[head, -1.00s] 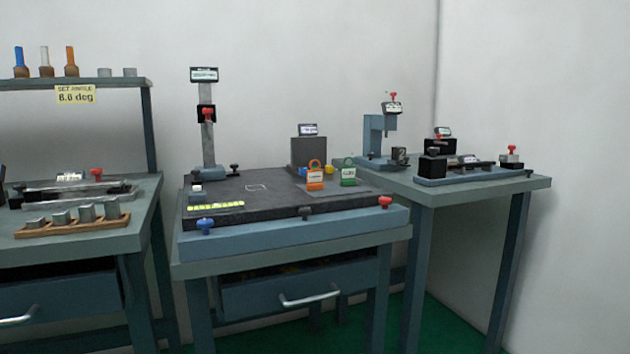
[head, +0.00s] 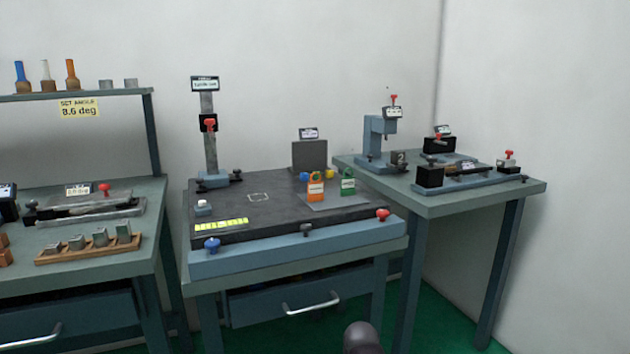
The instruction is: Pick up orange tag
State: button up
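The orange tag (head: 316,189) stands upright on a grey pad (head: 338,201) on the dark plate of the middle bench, right of its centre. A pale label is on its face. A green tag (head: 348,184) stands just to its right, apart from it. A dark rounded part at the bottom edge, right of centre, may be part of my arm. My gripper's fingers do not show, so its state is hidden.
A blue knob (head: 212,244) and a red knob (head: 382,215) sit at the plate's front corners. A grey block (head: 309,155) and a height stand (head: 209,130) rise behind. The plate's middle (head: 265,215) is mostly clear. Benches stand on both sides.

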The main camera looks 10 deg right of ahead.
aim_at(315, 190)
jog(key=u, duration=0.05)
jog(key=k, duration=1.35)
jog(key=u, duration=0.35)
jog(key=i, duration=1.65)
jog(key=z, duration=0.5)
